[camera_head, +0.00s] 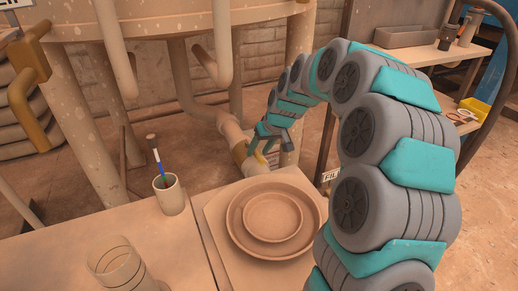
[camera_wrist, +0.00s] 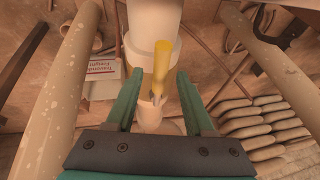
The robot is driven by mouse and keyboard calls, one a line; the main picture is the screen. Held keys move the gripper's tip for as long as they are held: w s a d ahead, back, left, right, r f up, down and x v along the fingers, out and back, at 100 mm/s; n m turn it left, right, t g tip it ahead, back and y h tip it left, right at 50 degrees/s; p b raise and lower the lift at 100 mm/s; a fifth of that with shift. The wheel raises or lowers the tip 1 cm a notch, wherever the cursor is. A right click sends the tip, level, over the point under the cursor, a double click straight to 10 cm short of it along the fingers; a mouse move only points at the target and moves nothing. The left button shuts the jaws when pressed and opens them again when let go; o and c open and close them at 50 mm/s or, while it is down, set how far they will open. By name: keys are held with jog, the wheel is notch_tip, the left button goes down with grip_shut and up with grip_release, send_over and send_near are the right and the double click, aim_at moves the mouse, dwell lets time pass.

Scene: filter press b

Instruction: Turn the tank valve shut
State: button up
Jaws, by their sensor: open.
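The tank valve has a yellow lever (camera_wrist: 161,68) on a pale pipe (camera_wrist: 153,22) in the wrist view. The lever runs roughly up and down the picture there, in line with my fingers. My gripper (camera_wrist: 159,88) is open, with one teal finger on each side of the lever and a visible gap on both sides. I cannot tell how deep the lever sits between the fingers. In the head view, my gripper (camera_head: 264,147) is beside the yellow valve part (camera_head: 240,153) on the pipe under the tank (camera_head: 165,22); my arm's end partly hides it.
A table in front carries a plate with a bowl (camera_head: 272,217), a cup with a brush (camera_head: 168,194) and a glass jar (camera_head: 115,262). Tank legs (camera_head: 92,125) stand around the pipe. Stacked sacks (camera_wrist: 262,122) and a label sign (camera_wrist: 102,68) show in the wrist view.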

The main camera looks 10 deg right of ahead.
jog(key=shift+c, duration=0.2)
grip_shut()
dwell(1.2)
